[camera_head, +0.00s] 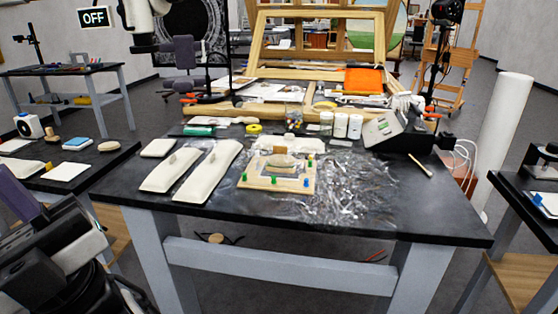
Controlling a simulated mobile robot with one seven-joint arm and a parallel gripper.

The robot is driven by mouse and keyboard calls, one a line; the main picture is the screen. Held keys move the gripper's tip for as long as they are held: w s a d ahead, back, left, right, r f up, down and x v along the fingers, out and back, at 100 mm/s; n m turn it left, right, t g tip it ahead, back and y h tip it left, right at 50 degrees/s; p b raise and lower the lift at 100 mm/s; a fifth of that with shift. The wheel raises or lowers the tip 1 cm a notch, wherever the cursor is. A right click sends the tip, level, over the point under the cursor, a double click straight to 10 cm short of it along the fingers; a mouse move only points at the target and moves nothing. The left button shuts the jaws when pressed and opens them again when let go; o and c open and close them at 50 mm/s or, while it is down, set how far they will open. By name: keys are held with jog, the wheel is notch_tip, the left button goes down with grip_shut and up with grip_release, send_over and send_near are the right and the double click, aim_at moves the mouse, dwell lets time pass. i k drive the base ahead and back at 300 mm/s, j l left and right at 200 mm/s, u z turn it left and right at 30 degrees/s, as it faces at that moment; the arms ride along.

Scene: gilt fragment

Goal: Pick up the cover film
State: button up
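The cover film (352,192) is a clear, crinkled, shiny sheet. It lies spread on the black top of the middle table (440,215), over its centre right, and reaches close to the front edge. A small wooden board (250,183) with coloured corner pegs and a pale piece on it stands at the film's left side. The film shows around the board's right side and front; I cannot tell whether it runs under the board. Dark parts of my own arm fill the lower left corner, well apart from the film. I can make out no gripper fingers.
Two long pale cushions (210,171) lie left of the board. A grey device (392,129) stands behind the film at right, with several jars (340,125) beside it. A thin stick (420,165) lies right of the film. The front right tabletop is bare.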

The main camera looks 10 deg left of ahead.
aim_at(280, 160)
jog(key=i+j+z, duration=0.1)
jog(key=j+z, duration=0.2)
jog(key=j, duration=0.75)
jog(key=j+z, duration=0.3)
jog(key=j, duration=0.7)
